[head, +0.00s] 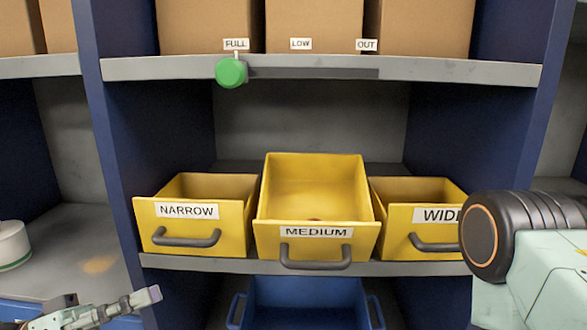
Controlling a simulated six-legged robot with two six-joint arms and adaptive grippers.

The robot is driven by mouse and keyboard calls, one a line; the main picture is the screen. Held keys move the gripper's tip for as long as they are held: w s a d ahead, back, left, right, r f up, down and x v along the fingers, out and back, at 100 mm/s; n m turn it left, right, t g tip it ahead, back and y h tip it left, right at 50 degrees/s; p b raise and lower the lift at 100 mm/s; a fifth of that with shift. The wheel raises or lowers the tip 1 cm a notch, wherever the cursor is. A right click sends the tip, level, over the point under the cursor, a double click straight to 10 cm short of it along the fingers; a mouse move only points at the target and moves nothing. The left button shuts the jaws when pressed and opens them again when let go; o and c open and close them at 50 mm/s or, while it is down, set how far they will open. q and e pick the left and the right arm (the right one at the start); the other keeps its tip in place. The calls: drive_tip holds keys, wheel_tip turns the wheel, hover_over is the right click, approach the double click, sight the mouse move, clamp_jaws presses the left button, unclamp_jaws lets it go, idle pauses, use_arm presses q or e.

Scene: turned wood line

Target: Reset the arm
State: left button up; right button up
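My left gripper (150,296) shows at the bottom left, side-on and partly cut off by the frame edge. Its finger points right, in front of the shelf unit and below the narrow drawer. It touches nothing that I can see, and its opening cannot be made out. My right arm enters at the right, with a dark round joint in front of the wide drawer; its gripper is out of view.
Yellow drawers stand on the shelf: narrow (237,226), medium (268,238), pulled forward, and wide (398,237). A green knob (231,73) hangs under FULL on the upper shelf edge (430,73). A blue bin (290,290) sits below. A white round object (12,243) is left.

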use_arm(q)
drive_tip(key=d+f+n+t+y, duration=0.1)
drive_tip(key=d+f+n+y, duration=0.2)
drive_tip(key=f, duration=0.4)
drive_tip(key=w+d+f+n+t+y, duration=0.1)
drive_tip(key=d+f+n+y, duration=0.1)
drive_tip(key=f+y, duration=0.4)
drive_tip(key=d+f+n+t+y, duration=0.1)
drive_tip(key=d+f+n+y, duration=0.15)
drive_tip(key=f, duration=0.55)
drive_tip(key=s+a+f+g+y, duration=0.2)
drive_tip(key=s+f+g+y, duration=0.1)
drive_tip(key=s, duration=0.5)
drive_tip(key=s+a+f+g+y, duration=0.2)
drive_tip(key=s+f, duration=0.3)
drive_tip(key=s, duration=0.3)
drive_tip(key=s+a+f+g+y, duration=0.3)
drive_tip(key=s+f+g+y, duration=0.1)
drive_tip(key=s, duration=0.4)
use_arm(e)
drive_tip(key=shift+d+f, duration=0.1)
drive_tip(key=shift+d, duration=0.25)
